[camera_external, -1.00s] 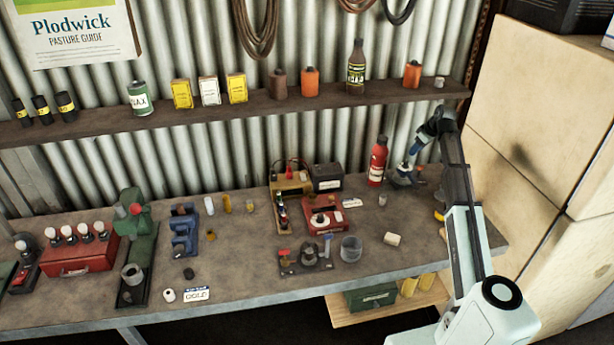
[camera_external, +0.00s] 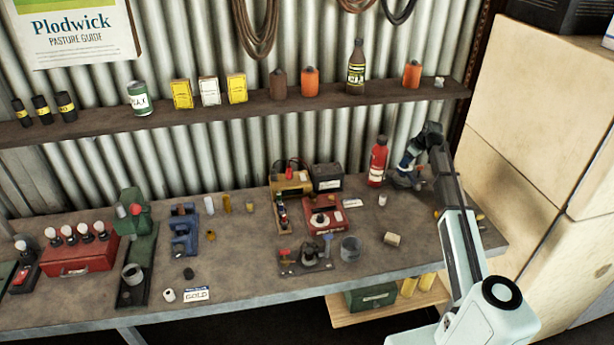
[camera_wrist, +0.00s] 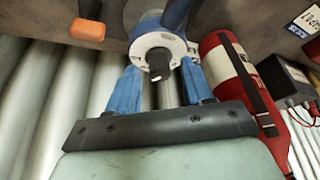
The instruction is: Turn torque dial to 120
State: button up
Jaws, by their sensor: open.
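A blue device with a whitish ring (camera_wrist: 160,40) and a dark central knob (camera_wrist: 158,62), probably the torque dial, lies just past my fingertips in the wrist view. The ring's markings are too small to read. In the external view the blue-grey device (camera_external: 405,180) stands at the right back of the workbench, partly hidden by my arm. My gripper (camera_wrist: 165,85) has two blue fingers, open on either side of the knob's line. I cannot tell whether they touch it. It also shows just above the device in the external view (camera_external: 405,163).
A red extinguisher-like bottle (camera_external: 377,160) stands close to the left of the device; it also shows in the wrist view (camera_wrist: 228,70). A dark battery-like box (camera_external: 327,177) and a red machine (camera_external: 325,217) stand further left. A shelf (camera_external: 250,108) runs above. Bare bench lies around the small beige block (camera_external: 392,239).

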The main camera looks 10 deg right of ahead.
jog(key=shift+c, duration=0.5)
grip_shut()
jog(key=shift+m, duration=0.3)
jog(key=shift+s+a+m+t+h, duration=0.1)
jog(key=shift+m+t+h, duration=0.3)
jog(key=shift+m, duration=0.8)
jog(key=shift+m+h, duration=0.7)
jog(key=shift+m, duration=0.8)
